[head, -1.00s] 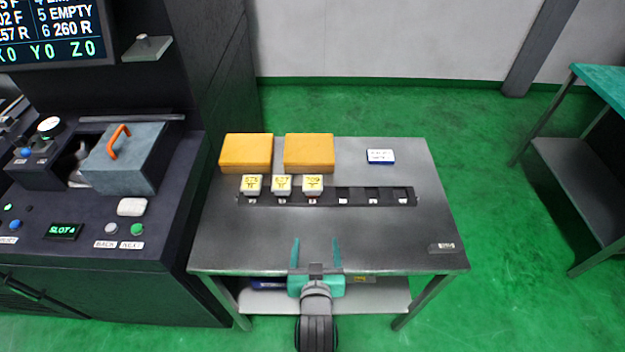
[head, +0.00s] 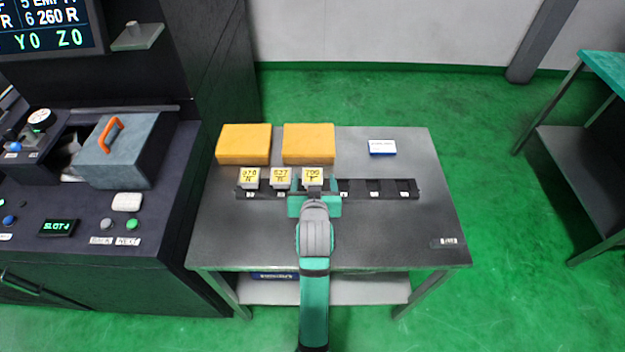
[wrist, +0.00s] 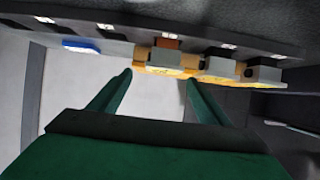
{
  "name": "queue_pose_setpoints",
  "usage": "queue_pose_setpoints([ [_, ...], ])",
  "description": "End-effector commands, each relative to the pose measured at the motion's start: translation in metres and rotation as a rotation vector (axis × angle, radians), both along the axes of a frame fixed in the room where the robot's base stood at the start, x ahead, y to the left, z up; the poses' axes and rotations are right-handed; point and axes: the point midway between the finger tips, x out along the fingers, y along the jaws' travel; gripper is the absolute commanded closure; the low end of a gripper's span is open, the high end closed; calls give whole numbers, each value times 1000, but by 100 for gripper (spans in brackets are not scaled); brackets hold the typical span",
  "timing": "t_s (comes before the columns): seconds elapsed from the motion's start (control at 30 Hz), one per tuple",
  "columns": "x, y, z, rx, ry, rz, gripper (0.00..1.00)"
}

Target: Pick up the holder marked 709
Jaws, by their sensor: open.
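The holder marked 709 (head: 313,175) is a pale block with a yellow label. It stands upright in the dark rack, rightmost of three holders. My gripper (head: 315,184) is open and sits over the rack right at this holder. In the wrist view the same holder (wrist: 165,58) shows just beyond and between the two open fingertips (wrist: 158,79). I cannot tell whether the fingers touch it. The neighbouring holders, a middle one marked 527 (head: 281,177) and a left one (head: 250,177), stand to its left.
The dark rack (head: 390,189) has empty slots to the right. Two orange boxes (head: 244,143) (head: 309,143) stand close behind the holders. A blue and white box (head: 382,147) lies at the back right. The front of the metal table (head: 390,235) is mostly clear.

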Motion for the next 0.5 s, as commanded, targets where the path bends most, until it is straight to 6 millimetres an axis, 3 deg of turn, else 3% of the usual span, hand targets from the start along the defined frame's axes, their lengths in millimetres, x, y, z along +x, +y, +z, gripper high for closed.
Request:
queue_pose_setpoints([
  [0.5,43,5,-30,0,-1,1,30],
])
